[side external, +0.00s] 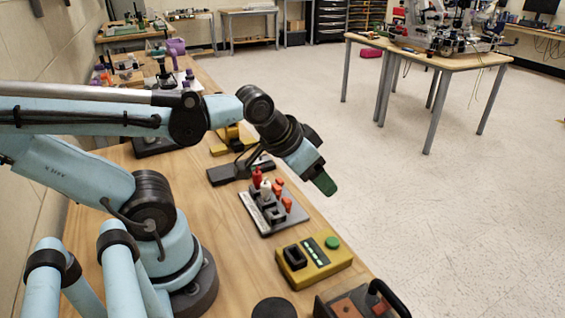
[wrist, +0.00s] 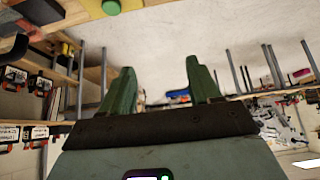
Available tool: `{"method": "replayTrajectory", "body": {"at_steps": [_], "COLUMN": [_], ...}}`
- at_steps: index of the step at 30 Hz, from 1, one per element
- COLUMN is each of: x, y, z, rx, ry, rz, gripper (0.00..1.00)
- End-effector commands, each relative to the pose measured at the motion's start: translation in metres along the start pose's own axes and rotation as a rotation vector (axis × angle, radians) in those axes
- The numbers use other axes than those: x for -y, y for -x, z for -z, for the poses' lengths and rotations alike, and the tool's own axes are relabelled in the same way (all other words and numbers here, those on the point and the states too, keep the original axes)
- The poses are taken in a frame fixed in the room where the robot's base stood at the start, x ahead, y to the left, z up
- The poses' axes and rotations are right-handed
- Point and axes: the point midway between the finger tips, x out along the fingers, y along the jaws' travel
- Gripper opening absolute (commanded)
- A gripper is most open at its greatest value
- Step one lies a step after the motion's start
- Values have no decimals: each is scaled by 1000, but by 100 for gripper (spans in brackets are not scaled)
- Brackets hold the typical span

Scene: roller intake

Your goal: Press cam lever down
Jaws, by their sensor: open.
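My gripper (side external: 325,184) is in the air at the table's right edge, with its green fingers pointing down and to the right. In the wrist view its two green fingers (wrist: 160,72) stand apart with nothing between them. I cannot surely tell which part is the cam lever. A black curved handle (side external: 388,296) stands on a dark device with brown plates (side external: 352,304) at the bottom edge of the side view, partly cut off. My gripper is well away from it, farther back along the table.
A yellow box (side external: 338,262) with a green button lies on the wooden table (side external: 222,226). Behind it, a dark board (side external: 262,226) holds red, white and orange pegs near my gripper. A black-based device (side external: 232,172) stands farther back. Open floor (side external: 445,215) lies right.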

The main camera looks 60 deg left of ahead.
Motion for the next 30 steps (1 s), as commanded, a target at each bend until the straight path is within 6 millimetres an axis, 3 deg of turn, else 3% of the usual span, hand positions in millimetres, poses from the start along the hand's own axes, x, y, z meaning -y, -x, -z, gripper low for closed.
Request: {"method": "replayTrajectory", "body": {"at_steps": [7, 12, 13, 24, 30], "x": [0, 7, 11, 95, 121], "y": [0, 0, -1, -1, 2], "z": [0, 1, 1, -13, -23], "rx": [0, 29, 47, 462, 596], "ry": [0, 0, -1, -7, 0], "rz": [0, 14, 20, 54, 12], "gripper": [62, 38, 38, 38, 38]}}
